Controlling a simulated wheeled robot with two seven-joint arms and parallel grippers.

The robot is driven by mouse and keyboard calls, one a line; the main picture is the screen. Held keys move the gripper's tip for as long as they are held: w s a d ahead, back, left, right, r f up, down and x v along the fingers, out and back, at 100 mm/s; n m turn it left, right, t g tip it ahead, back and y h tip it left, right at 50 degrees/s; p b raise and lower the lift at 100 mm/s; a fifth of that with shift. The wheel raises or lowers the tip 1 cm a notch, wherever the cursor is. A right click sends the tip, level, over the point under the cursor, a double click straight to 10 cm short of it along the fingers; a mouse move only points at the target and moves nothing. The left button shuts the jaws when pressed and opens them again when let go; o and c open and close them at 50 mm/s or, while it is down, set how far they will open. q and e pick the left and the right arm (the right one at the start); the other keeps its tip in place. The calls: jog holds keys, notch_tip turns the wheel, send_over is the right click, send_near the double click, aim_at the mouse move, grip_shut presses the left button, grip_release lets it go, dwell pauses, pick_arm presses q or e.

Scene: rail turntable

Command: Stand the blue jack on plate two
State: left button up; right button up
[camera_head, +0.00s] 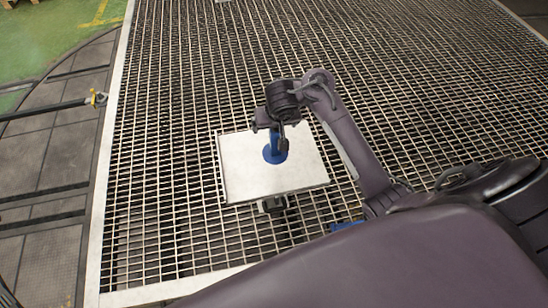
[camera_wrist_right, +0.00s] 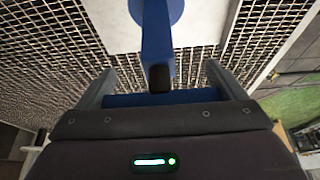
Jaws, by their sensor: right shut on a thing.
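The blue jack (camera_head: 274,152) is upright over a white square plate (camera_head: 300,178), its round base at the plate's upper middle. I cannot tell for certain whether the base touches the plate. My right gripper (camera_head: 275,122) reaches in from the right and is above the jack. In the right wrist view, my right gripper (camera_wrist_right: 160,90) has a finger on each side of the blue jack (camera_wrist_right: 156,40) and is shut on its top end. The base shows at the top edge of that view. My left gripper is not in view. No number is readable on the plate.
The plate lies on a wide metal grating (camera_head: 180,230) with a pale border (camera_head: 112,130) at the left. A dark bracket (camera_head: 272,204) shows at the plate's near edge. A dark bar with a yellow fitting (camera_head: 96,98) is at the left. The grating around the plate is mostly clear.

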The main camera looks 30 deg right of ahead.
aim_at(275, 153)
notch_tip(275, 153, down, 9)
jog(key=b, duration=0.4)
jog(key=shift+w+d+r, duration=0.1)
jog(key=shift+r, duration=0.1)
jog(key=shift+f+b, duration=0.95)
jog(key=shift+f, duration=1.6)
jog(key=shift+f, duration=0.1)
jog(key=o, duration=1.7)
jog(key=shift+f, duration=0.1)
